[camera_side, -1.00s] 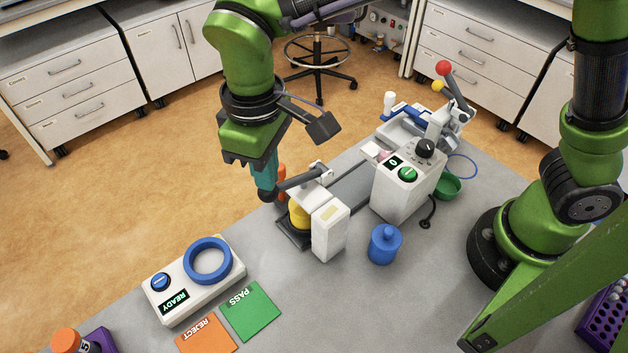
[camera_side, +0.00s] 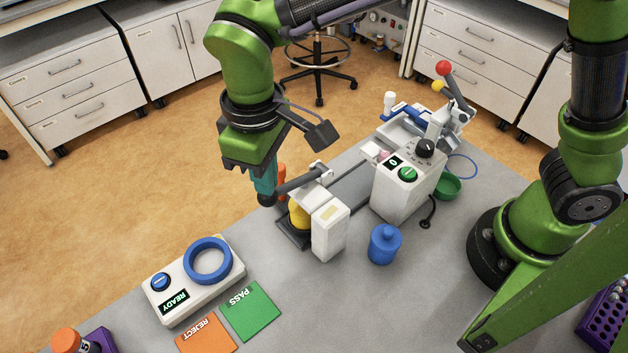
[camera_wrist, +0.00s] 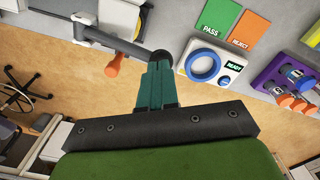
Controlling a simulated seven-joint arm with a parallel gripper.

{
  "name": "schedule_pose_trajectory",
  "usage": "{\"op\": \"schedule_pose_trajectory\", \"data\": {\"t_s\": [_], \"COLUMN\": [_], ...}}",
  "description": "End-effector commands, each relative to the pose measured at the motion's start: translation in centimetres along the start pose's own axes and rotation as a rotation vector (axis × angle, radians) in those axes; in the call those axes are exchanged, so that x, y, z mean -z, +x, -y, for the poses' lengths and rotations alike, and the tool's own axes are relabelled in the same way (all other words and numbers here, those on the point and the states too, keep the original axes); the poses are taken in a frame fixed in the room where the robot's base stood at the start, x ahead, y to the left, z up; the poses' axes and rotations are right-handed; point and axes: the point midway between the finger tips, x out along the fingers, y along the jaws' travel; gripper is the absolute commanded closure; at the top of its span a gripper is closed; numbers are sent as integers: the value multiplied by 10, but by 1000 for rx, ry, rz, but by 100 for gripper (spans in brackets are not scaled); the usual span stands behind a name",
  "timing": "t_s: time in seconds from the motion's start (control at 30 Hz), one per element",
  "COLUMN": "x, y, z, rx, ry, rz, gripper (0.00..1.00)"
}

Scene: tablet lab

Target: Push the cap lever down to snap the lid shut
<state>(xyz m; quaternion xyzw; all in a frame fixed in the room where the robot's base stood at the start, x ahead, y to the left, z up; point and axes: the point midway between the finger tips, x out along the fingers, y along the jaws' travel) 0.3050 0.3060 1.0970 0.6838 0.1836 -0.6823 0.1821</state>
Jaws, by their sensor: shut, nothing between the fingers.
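The cap lever (camera_side: 298,184) is a dark grey bar on the white capping press (camera_side: 328,228); it slopes slightly down to the left and ends in a black knob (camera_side: 266,199). My gripper (camera_side: 264,194) is shut and empty, its teal fingers at the knob. In the wrist view the fingertips (camera_wrist: 160,56) meet the black knob (camera_wrist: 163,57), and the lever (camera_wrist: 110,40) runs off to the left. Whether they touch or sit just behind it, I cannot tell. A yellow part (camera_side: 299,215) stands under the press head; the lid itself is hidden.
An orange handle (camera_side: 282,178) is close behind the lever. A blue jar (camera_side: 384,245) and a white control box (camera_side: 405,185) stand to the right. The READY box (camera_side: 190,280), green PASS pad (camera_side: 250,311) and orange REJECT pad (camera_side: 207,334) lie at front left.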

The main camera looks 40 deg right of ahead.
Motion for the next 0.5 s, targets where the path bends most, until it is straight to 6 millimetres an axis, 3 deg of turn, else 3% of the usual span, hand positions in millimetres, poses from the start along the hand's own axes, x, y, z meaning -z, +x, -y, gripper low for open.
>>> {"op": "schedule_pose_trajectory", "data": {"t_s": [0.27,0.5], "x": [-1,-2], "y": [0,-14], "z": [-2,-4], "rx": [-4,-3], "ry": [1,1], "rz": [7,4], "gripper": [100,100]}}
